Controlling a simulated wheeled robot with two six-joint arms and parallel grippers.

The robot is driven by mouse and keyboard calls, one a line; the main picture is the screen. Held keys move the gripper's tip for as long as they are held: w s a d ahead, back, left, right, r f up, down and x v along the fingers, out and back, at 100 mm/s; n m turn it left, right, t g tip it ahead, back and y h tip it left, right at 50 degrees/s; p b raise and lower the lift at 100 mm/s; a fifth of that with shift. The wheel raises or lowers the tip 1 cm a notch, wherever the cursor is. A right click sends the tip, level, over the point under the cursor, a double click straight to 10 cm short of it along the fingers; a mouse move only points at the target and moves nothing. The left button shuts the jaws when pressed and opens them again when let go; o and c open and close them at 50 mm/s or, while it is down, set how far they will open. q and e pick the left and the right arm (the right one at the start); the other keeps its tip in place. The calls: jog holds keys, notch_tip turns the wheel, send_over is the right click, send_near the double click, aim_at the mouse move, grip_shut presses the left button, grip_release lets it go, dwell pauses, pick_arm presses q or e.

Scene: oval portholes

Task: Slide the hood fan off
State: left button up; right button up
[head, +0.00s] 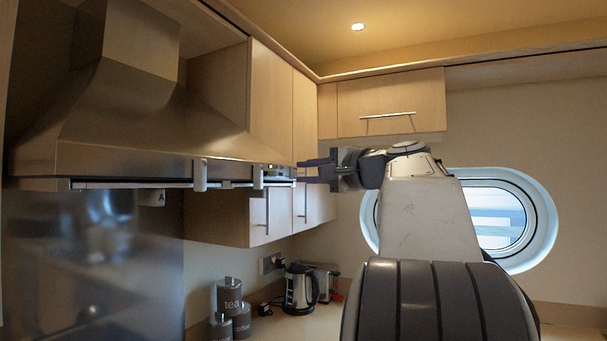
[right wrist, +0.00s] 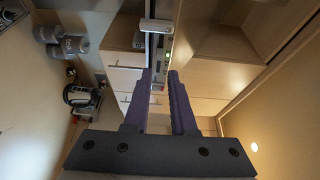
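The metal range hood (head: 125,130) fills the left of the head view. Along its lower front edge runs a control strip with two pale upright tabs, a larger one (head: 200,175) and a smaller one (head: 258,177) nearer the right end. My right gripper (head: 305,171) is at the hood's right end, fingers pointing left. In the right wrist view, its two dark fingers (right wrist: 160,75) are apart with nothing gripped. Beyond the fingertips are the hood's strip, a small green light (right wrist: 155,57) and a pale tab (right wrist: 157,25). My left gripper is not in view.
Wooden cabinets (head: 272,95) stand behind the hood's right end, close to my right gripper. A kettle (head: 300,288) and grey canisters (head: 230,308) stand on the counter below. An oval porthole (head: 500,220) is in the wall behind my right arm.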

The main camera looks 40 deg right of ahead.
jog(key=shift+n+y, duration=0.3)
jog(key=shift+y, duration=0.2)
jog(key=w+d+p, duration=0.1)
jog(key=d, duration=0.1)
jog(key=w+d+p, duration=0.1)
jog(key=d, duration=0.1)
jog(key=w+d+p, duration=0.1)
jog(key=d, duration=0.2)
jog(key=shift+d+r, duration=0.1)
jog(key=shift+r, duration=0.05)
grip_shut()
jog(key=p, duration=0.6)
send_near(283, 173)
jog(key=w, duration=0.5)
jog(key=shift+w+a, duration=0.3)
jog(key=a, duration=0.1)
jog(key=s+a, duration=0.1)
jog(key=a, duration=0.1)
jog(key=shift+s+a+f, duration=0.25)
jog(key=shift+s+a, duration=0.05)
